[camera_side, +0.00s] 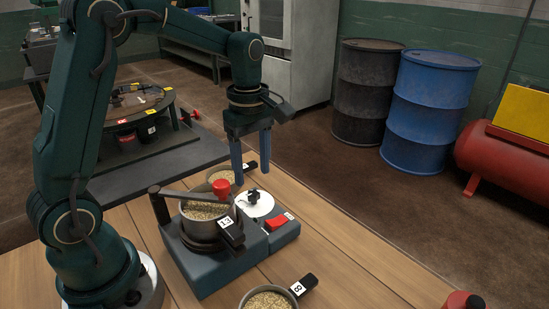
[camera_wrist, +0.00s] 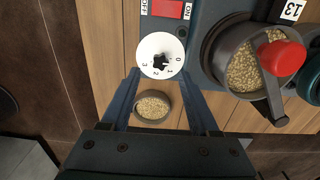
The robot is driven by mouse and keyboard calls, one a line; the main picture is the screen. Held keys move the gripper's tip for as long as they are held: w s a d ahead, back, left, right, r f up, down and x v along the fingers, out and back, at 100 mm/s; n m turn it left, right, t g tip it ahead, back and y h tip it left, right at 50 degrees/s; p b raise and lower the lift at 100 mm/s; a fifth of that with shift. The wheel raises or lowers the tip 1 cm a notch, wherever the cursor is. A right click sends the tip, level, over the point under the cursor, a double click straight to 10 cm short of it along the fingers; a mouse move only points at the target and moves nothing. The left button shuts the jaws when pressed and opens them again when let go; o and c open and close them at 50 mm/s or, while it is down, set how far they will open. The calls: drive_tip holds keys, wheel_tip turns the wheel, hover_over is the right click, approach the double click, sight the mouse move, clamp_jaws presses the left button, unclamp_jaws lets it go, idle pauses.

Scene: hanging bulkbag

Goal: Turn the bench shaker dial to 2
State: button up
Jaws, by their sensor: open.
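The bench shaker (camera_side: 228,268) is a dark blue-grey unit on the wooden bench. Its white dial (camera_side: 262,208) has a black star-shaped knob (camera_side: 252,197) at the centre. In the wrist view the dial (camera_wrist: 147,48) shows small numerals around its lower edge; I cannot tell which one the knob (camera_wrist: 160,62) points to. My gripper (camera_side: 251,178) is open and empty, fingers pointing down, just above and behind the dial in the side view. In the wrist view my gripper (camera_wrist: 160,75) has its fingertips either side of the dial's lower part, apparently not touching the knob.
A red switch (camera_side: 277,223) sits beside the dial. A pan of grain (camera_side: 203,212) tagged 13, under a clamp bar with a red knob (camera_side: 222,187), stands left of it. Another grain bowl (camera_side: 222,177) stands behind. A pan tagged 8 (camera_side: 268,300) stands at the front.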

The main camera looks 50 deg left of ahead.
sight(253, 193)
drive_tip(key=shift+f, duration=2.45)
clamp_jaws()
